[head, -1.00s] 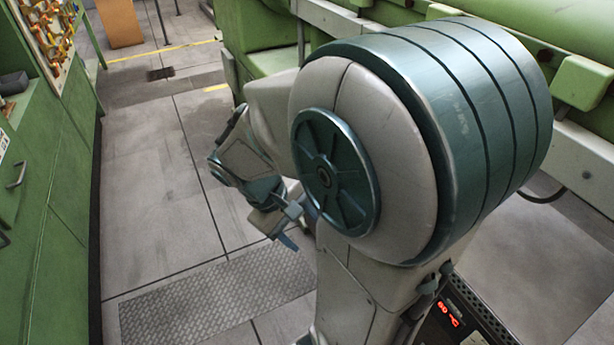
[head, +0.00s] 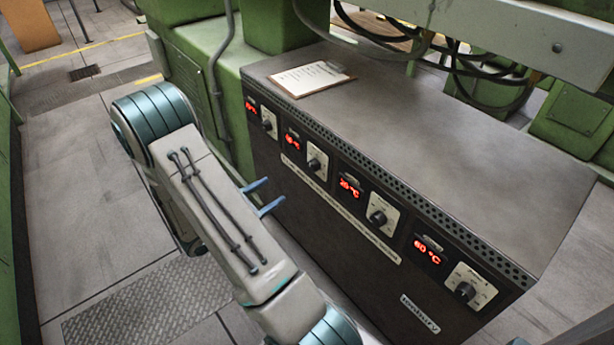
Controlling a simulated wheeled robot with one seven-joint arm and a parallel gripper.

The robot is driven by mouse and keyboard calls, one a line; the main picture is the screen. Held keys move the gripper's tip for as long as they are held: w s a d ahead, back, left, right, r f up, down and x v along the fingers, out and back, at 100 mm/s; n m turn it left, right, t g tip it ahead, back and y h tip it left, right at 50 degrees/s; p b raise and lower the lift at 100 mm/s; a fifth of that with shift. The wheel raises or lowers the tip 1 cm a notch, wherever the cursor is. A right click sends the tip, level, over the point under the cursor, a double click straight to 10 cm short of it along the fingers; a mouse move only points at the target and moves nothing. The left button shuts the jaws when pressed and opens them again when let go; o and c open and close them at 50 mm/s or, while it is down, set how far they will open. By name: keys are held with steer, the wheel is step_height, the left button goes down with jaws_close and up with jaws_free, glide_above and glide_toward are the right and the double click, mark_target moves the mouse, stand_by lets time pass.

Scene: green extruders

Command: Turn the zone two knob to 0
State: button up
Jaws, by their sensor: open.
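A dark control box (head: 400,290) carries a row of several black knobs on pale plates, each beside a red display. The second knob from the left (head: 314,164) has a display to its left that I cannot read surely. The third knob (head: 378,217) is beside a display of about 20 °C. The zone labels are too small to read, so I cannot tell for sure which knob is zone two. My gripper (head: 276,189) is open and empty, its two blue fingers pointing at the panel below the second knob, apparently apart from it. Its body is hidden behind my arm.
The leftmost knob (head: 268,124) and the rightmost knob (head: 465,291) end the row. A clipboard (head: 310,78) lies on the box top. Green machinery (head: 187,80) stands behind, with cables (head: 455,62) above. The floor (head: 85,210) at left is clear.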

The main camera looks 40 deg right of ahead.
mark_target(310, 167)
steer(key=d, duration=0.4)
steer(key=d+b, duration=0.1)
steer(key=d, duration=0.8)
steer(key=shift+s+d+f+b, duration=0.15)
steer(key=shift+s+d+b, duration=0.15)
steer(key=shift+d, duration=0.1)
steer(key=c, duration=1)
